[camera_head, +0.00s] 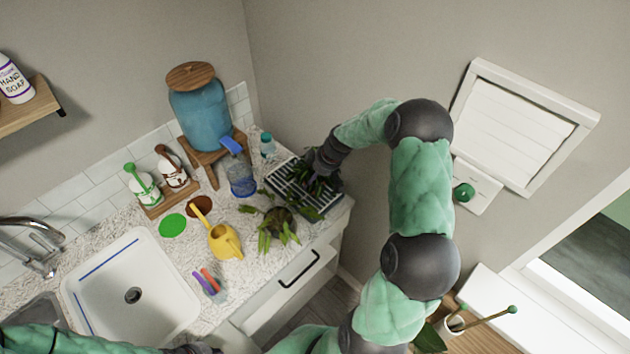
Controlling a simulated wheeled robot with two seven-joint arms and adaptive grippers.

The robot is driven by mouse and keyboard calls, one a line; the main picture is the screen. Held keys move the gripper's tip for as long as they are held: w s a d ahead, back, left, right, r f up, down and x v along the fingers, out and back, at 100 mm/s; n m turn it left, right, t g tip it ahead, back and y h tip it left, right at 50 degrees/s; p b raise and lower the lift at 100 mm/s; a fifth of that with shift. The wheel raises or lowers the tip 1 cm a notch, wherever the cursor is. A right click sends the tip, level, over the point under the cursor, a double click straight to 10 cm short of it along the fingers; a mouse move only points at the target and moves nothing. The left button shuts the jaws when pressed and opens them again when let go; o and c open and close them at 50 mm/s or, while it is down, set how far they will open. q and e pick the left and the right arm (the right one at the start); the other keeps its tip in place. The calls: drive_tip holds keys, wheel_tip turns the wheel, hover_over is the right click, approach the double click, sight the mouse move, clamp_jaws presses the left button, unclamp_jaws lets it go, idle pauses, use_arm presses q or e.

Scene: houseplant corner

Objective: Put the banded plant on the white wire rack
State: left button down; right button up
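The white wire rack (277,179) is at the back right of the counter, with pale bars over a dark area. My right gripper (322,172) reaches down over the rack from the right. Dark green leaves (313,191) show at and below its fingers, over the rack. The pot and any band on it are hidden, and I cannot tell whether the fingers hold it or whether it rests on the rack. A second leafy plant (278,222) stands on the counter in front of the rack. My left arm lies along the bottom edge; its fingertips are not visible.
A yellow watering can (225,241), a blue spray bottle (240,177) and a blue dispenser on a wooden stand (205,160) stand left of the rack. The counter's right edge is close beside the rack.

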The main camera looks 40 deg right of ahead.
sight(318, 178)
drive_tip(key=shift+w+d+f, duration=0.1)
drive_tip(key=shift+f, duration=1.45)
drive_tip(key=shift+f, duration=0.1)
drive_tip(key=o, duration=1.3)
drive_tip(key=shift+r, duration=0.25)
drive_tip(key=v, duration=1.1)
drive_tip(key=shift+r, duration=0.35)
